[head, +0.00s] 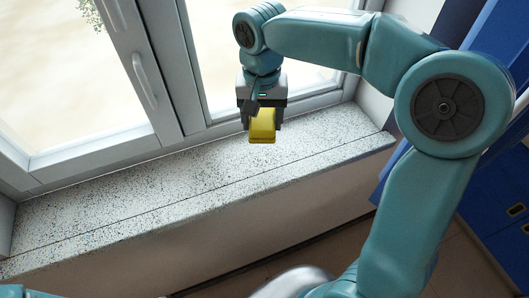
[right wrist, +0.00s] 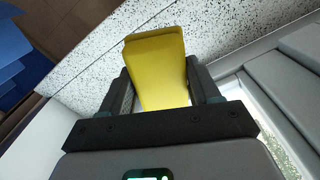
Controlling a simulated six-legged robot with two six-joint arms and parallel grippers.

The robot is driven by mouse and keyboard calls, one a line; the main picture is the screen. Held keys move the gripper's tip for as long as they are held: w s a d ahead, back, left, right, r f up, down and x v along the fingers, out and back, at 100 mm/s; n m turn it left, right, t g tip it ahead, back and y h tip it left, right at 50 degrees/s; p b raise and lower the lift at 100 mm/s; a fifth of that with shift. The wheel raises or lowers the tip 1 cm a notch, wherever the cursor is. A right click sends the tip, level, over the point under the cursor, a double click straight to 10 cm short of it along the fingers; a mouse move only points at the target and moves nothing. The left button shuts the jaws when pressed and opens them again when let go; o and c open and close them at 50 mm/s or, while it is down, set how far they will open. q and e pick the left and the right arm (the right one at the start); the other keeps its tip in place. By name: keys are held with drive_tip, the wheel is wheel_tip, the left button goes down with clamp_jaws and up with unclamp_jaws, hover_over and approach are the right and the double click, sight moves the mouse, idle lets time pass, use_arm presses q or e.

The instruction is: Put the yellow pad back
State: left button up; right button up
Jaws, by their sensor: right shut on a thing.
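The yellow pad (head: 262,127) is a small yellow block held between the fingers of my right gripper (head: 263,117). In the head view it appears in front of the speckled window sill; I cannot tell whether it touches the sill. In the right wrist view the yellow pad (right wrist: 158,68) sticks out beyond the two dark fingers of the right gripper (right wrist: 160,85), which are shut on its sides. My left gripper does not show in either view.
The speckled sill (head: 130,205) runs below the window and looks bare. A window frame with a handle (head: 145,80) stands behind it. Blue cabinets (head: 505,200) stand at the right. The floor shows below the sill.

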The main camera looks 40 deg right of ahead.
hover_over(263, 161)
wheel_tip(263, 161, down, 8)
drive_tip(key=shift+w+r, duration=0.15)
wheel_tip(263, 161, down, 4)
drive_tip(key=shift+f, duration=0.35)
